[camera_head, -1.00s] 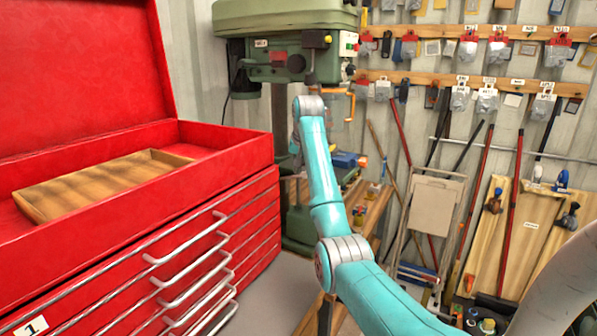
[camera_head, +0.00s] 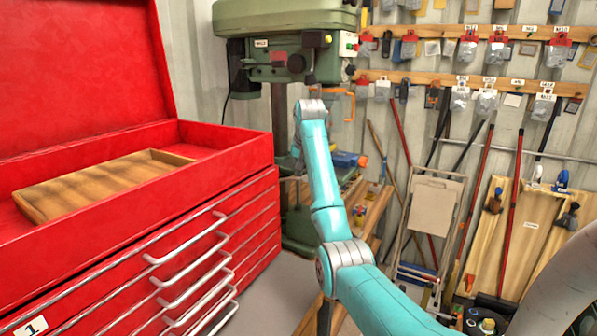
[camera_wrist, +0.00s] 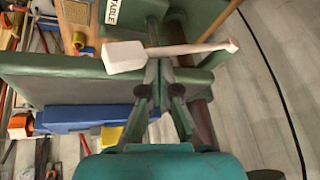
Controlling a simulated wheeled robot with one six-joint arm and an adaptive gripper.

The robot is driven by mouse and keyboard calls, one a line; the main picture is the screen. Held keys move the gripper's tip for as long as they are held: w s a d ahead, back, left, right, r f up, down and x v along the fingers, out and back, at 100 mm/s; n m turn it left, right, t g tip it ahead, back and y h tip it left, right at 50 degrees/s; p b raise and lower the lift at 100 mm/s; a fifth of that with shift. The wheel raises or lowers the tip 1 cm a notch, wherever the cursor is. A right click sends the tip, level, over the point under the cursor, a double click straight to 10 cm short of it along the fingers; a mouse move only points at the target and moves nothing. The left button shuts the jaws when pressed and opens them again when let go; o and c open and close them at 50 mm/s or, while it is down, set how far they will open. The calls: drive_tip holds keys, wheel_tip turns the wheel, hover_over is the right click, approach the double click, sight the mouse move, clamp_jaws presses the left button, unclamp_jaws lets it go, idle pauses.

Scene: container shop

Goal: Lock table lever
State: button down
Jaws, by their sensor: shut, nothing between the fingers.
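In the wrist view, the table lever (camera_wrist: 180,50) is a pale pinkish bar with a wide block at its left end and a small tip at its right end. It lies nearly level across the picture, in front of the green drill press table (camera_wrist: 40,68). A label reading "TABLE" (camera_wrist: 111,12) shows above it. My gripper (camera_wrist: 159,65) is shut and empty. Its fingertips appear right at the lever's lower edge, near its middle; I cannot tell whether they touch it. In the head view the lever cannot be made out and my gripper is hidden.
The green drill press (camera_head: 290,45) stands behind my arm in the head view. A red tool chest (camera_head: 150,230) with a wooden tray (camera_head: 95,185) fills the left. A wooden bench (camera_head: 372,215) and a folded stepladder (camera_head: 435,210) stand to the right. A blue object (camera_wrist: 85,118) lies below the table in the wrist view.

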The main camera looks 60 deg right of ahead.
drive_tip(key=shift+s+d+f, duration=0.1)
drive_tip(key=shift+s+f, duration=0.25)
drive_tip(key=shift+f, duration=0.35)
drive_tip(key=shift+s+d+f, duration=0.1)
drive_tip(key=shift+s+f, duration=0.25)
drive_tip(key=shift+f, duration=0.4)
drive_tip(key=shift+s+d+f, duration=0.1)
drive_tip(key=shift+s+f, duration=0.25)
drive_tip(key=shift+f, duration=0.35)
idle(2.3)
drive_tip(key=shift+w+a+r, duration=0.1)
drive_tip(key=shift+a, duration=0.05)
drive_tip(key=shift+w+a+r, duration=0.1)
drive_tip(key=shift+w+r, duration=0.3)
drive_tip(key=shift+r, duration=0.35)
drive_tip(key=shift+w+a+r, duration=0.1)
drive_tip(key=shift+w+r, duration=0.25)
drive_tip(key=shift+r, duration=0.35)
drive_tip(key=shift+w+a+r, duration=0.1)
drive_tip(key=shift+w+r, duration=0.25)
drive_tip(key=shift+r, duration=0.4)
drive_tip(key=shift+w+d+r, duration=0.1)
drive_tip(key=shift+w+r, duration=0.25)
drive_tip(key=shift+r, duration=0.45)
drive_tip(key=shift+w+a+r, duration=0.1)
drive_tip(key=shift+w+r, duration=0.25)
drive_tip(key=shift+r, duration=0.4)
